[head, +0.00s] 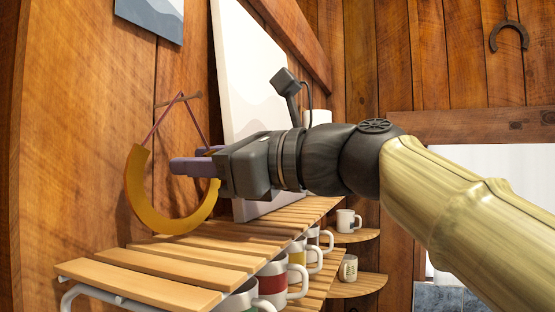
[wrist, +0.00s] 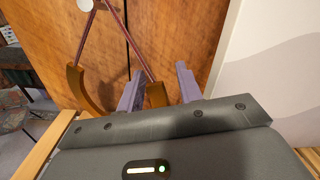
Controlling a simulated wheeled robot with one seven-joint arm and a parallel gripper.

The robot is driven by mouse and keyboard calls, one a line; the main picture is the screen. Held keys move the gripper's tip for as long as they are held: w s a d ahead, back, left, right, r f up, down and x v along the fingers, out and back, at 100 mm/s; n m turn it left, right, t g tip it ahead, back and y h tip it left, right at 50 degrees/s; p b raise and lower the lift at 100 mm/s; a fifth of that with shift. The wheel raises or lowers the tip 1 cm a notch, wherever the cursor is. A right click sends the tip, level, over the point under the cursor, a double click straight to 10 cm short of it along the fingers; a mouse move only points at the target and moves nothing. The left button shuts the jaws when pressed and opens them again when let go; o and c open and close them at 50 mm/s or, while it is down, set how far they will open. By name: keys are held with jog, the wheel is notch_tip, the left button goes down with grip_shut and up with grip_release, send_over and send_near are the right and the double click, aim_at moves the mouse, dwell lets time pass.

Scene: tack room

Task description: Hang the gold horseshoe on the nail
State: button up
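The gold horseshoe (head: 160,216) is a U with its ends up. A reddish cord (head: 157,118) runs from its ends up to the nail (head: 190,97) in the wooden wall and appears to loop over it. The wrist view shows the horseshoe's left side (wrist: 75,88), the cord (wrist: 139,50) and the pale round nail head (wrist: 85,4). My gripper (head: 188,164) is at the horseshoe's right end. In the wrist view its purple fingers (wrist: 158,88) stand apart on either side of that end, with a small gap at the right finger.
A slatted wooden shelf (head: 150,287) lies below the horseshoe, with several mugs (head: 273,281) under it. A white panel (head: 240,75) leans on the wall behind my gripper. A dark horseshoe (head: 510,36) hangs on the far wall.

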jog(key=shift+s+d+b, duration=0.1)
jog(key=shift+d+b, duration=0.2)
jog(key=shift+d, duration=0.3)
jog(key=b+v, duration=0.3)
jog(key=v, duration=1.3)
jog(key=shift+d+b, duration=0.15)
jog(key=shift+b, duration=0.15)
jog(key=shift+s, duration=0.15)
